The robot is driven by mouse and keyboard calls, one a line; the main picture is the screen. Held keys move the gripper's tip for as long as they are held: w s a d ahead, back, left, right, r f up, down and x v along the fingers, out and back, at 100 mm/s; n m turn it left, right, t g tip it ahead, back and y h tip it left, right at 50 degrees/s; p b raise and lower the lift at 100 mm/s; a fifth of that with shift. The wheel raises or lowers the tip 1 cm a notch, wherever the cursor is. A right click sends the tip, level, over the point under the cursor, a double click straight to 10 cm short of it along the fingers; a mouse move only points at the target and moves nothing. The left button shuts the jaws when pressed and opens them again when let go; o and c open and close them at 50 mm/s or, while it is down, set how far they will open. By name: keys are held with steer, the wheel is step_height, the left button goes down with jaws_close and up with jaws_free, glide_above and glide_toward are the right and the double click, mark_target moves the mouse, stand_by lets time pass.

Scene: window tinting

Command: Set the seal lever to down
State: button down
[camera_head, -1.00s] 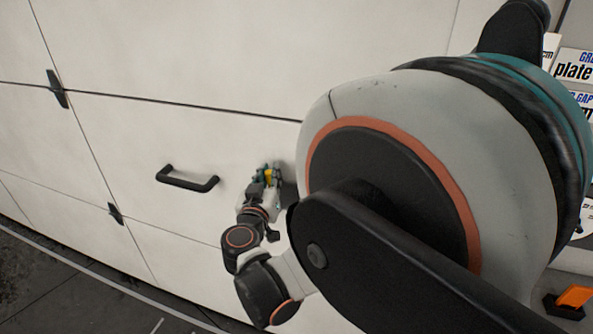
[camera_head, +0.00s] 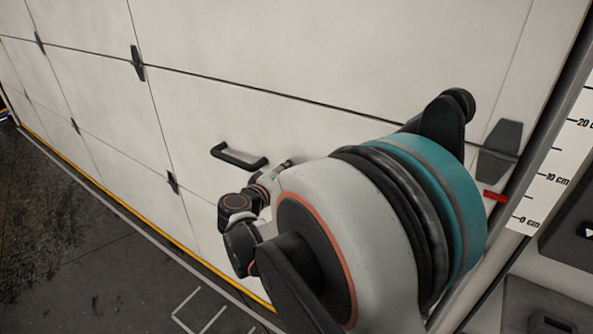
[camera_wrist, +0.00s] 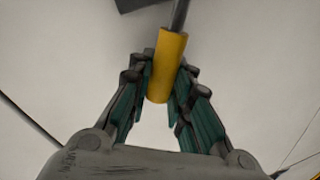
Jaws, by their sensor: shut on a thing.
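The seal lever, with a yellow grip (camera_wrist: 171,45) on a dark rod (camera_wrist: 180,14), shows in the wrist view at the upper middle. The rod runs up out of the picture beside a dark block (camera_wrist: 140,4). My gripper (camera_wrist: 164,80) is shut on the yellow grip, with its green-padded fingers on both sides of it. The grip tilts slightly to the right at its top. In the head view my arm hides the lever and the fingers; only my wrist links show.
A pale panelled door (camera_head: 330,60) with dark hinges fills the back. A black pull handle (camera_head: 239,156) is on it, left of my wrist. A ruler strip (camera_head: 547,185) and a red marker (camera_head: 495,196) stand at the right. Open floor (camera_head: 100,260) lies lower left.

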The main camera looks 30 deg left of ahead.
steer(key=shift+a+f+n, duration=0.4)
steer(key=shift+f+n, duration=0.3)
steer(key=shift+f, duration=0.15)
steer(key=shift+s, duration=0.1)
steer(key=c, duration=1.4)
jaws_free()
steer(key=shift+c, duration=0.2)
steer(key=s+r, duration=0.2)
steer(key=s, duration=0.9)
steer(key=shift+s, duration=0.4)
steer(key=shift+a+r, duration=0.1)
